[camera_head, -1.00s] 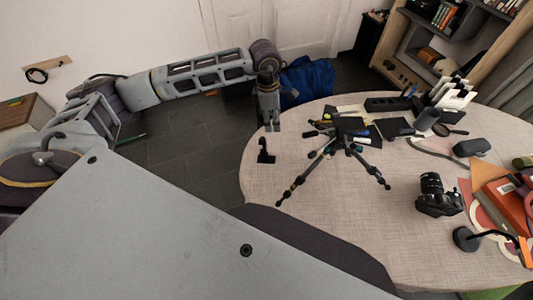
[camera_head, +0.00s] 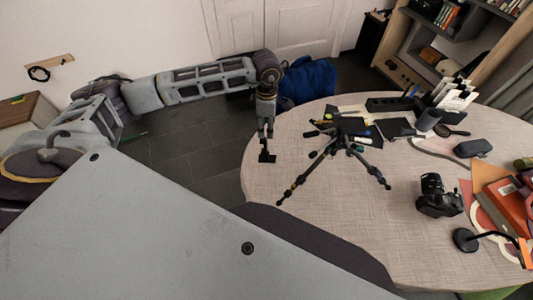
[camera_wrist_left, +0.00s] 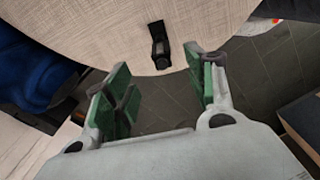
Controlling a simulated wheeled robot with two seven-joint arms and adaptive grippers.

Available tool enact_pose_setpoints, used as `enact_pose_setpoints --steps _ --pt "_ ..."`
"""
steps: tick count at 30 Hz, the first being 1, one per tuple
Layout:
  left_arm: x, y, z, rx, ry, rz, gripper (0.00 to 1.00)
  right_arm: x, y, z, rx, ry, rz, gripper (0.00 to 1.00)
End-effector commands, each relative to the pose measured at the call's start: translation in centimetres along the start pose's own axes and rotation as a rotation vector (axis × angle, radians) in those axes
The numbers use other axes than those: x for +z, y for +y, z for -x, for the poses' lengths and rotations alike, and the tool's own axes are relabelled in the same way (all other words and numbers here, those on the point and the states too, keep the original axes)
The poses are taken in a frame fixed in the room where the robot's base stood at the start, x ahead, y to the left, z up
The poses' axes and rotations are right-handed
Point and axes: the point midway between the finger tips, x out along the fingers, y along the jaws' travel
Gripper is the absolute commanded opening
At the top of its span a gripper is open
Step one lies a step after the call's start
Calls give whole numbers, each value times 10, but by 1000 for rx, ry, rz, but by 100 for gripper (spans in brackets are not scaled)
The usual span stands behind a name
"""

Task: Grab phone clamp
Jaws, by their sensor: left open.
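The phone clamp (camera_head: 267,157) is a small black piece on the left edge of the round table. In the left wrist view the clamp (camera_wrist_left: 160,45) shows near the table's rim, in line with the gap between the fingers. My left gripper (camera_head: 266,131) reaches down over the table edge, right at the clamp's upper end in the head view. In the left wrist view the gripper (camera_wrist_left: 160,75) is open with green finger pads on both sides and nothing gripped. I cannot tell whether the fingers touch the clamp. My right gripper is not in view.
A black tripod (camera_head: 340,150) stands on the table (camera_head: 330,225) right of the clamp. A camera (camera_head: 437,197) and a dark case (camera_head: 473,148) lie farther right. A blue bag (camera_head: 307,80) is on the floor behind. The table front of the clamp is clear.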

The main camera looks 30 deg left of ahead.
Motion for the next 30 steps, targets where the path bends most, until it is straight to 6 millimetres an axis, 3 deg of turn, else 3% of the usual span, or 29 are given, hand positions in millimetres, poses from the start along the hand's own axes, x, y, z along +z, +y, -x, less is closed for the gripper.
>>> enact_pose_setpoints --steps 12,30 --pt "0 0 -51 -1 -1 0 55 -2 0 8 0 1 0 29" --pt "0 0 -62 -1 0 0 55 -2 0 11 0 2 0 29"
